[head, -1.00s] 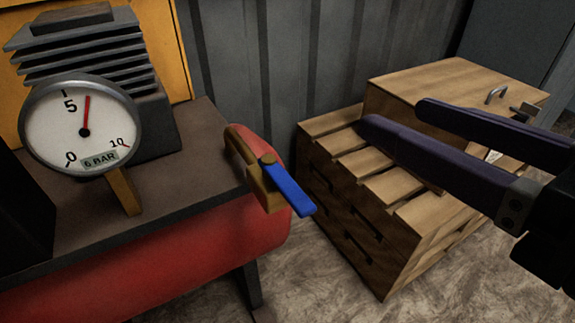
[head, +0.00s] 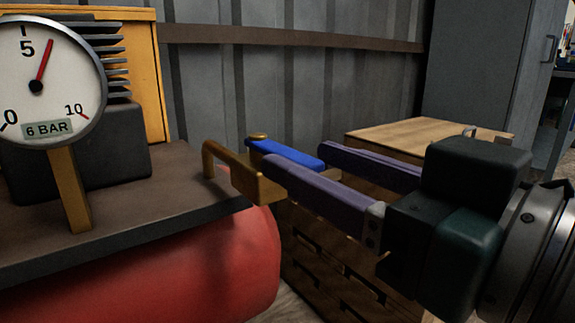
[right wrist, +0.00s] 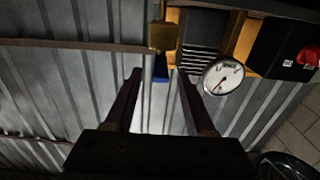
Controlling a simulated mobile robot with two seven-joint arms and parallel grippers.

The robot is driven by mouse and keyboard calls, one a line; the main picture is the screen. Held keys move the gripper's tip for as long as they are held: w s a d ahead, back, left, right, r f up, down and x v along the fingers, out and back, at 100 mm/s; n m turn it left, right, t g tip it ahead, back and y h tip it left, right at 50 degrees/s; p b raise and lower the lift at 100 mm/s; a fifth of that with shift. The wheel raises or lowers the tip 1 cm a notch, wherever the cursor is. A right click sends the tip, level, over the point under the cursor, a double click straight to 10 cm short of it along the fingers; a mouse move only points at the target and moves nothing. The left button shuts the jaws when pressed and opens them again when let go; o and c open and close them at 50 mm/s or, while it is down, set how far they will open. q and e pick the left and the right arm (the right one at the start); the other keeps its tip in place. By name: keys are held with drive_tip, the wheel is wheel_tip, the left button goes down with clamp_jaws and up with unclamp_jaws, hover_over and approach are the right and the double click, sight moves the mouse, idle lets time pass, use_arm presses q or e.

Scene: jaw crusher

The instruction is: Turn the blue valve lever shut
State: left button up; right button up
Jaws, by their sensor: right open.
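The blue valve lever (head: 287,153) sits on a brass valve (head: 243,178) at the end of the red tank and points to the right. My right gripper (head: 297,161) is open, coming in from the right. Its near finger passes in front of the valve's end and hides part of it; the far finger lies behind the lever. In the right wrist view the lever (right wrist: 161,68) shows in the gap between the fingertips (right wrist: 160,76). I cannot tell whether either finger touches it. My left gripper is not in view.
A pressure gauge (head: 40,82) stands left of the valve above the red tank (head: 215,265). A wooden crate stack (head: 335,270) stands below and behind my right gripper. A corrugated metal wall (head: 290,80) closes off the back, with a grey cabinet (head: 480,70) at right.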

sight(290, 153)
drive_tip(key=shift+b+x, duration=0.45)
drive_tip(key=shift+x, duration=1.45)
clamp_jaws()
